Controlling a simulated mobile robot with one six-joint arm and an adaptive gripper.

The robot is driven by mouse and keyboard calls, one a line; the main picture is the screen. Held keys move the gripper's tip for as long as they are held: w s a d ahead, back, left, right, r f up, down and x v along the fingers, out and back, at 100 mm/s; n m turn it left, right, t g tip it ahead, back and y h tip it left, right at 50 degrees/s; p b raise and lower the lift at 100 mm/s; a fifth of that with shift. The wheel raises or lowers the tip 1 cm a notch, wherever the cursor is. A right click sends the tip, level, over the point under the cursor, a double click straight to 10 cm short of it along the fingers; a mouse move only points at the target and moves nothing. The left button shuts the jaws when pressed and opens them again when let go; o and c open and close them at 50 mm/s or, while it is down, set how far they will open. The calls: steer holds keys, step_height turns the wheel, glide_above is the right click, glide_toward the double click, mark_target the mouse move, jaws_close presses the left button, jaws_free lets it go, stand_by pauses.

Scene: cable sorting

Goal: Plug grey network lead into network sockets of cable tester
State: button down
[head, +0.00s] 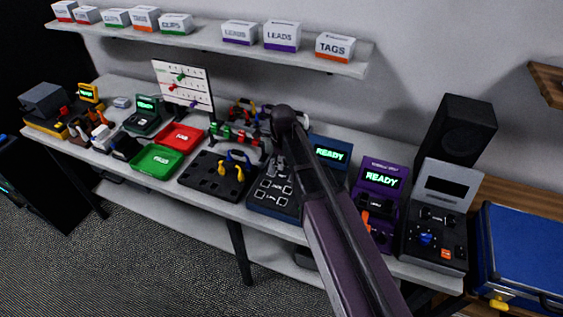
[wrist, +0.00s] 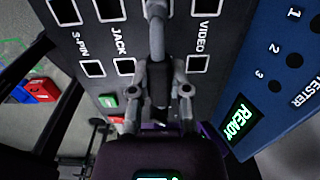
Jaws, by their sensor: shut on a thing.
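The cable tester (head: 262,205) is a dark panel with white-outlined sockets and a blue upright back with a green READY display (head: 330,153). My gripper (wrist: 159,95) is shut on the grey lead (wrist: 157,42), which runs upward in that view over the panel between the JACK and VIDEO columns.
A dark block with yellow and blue leads (head: 205,186) stands left of the tester. Red (head: 181,137) and green (head: 157,159) trays lie farther left. A shelf of boxes (head: 210,37) hangs above.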

stand_by(0.3)
steer(key=c, duration=0.5)
jaws_free()
steer(key=o, duration=0.5)
steer(key=shift+r, duration=0.1)
steer(key=shift+r+p, duration=3.9)
steer(key=shift+p, duration=0.15)
steer(key=shift+d, duration=0.1)
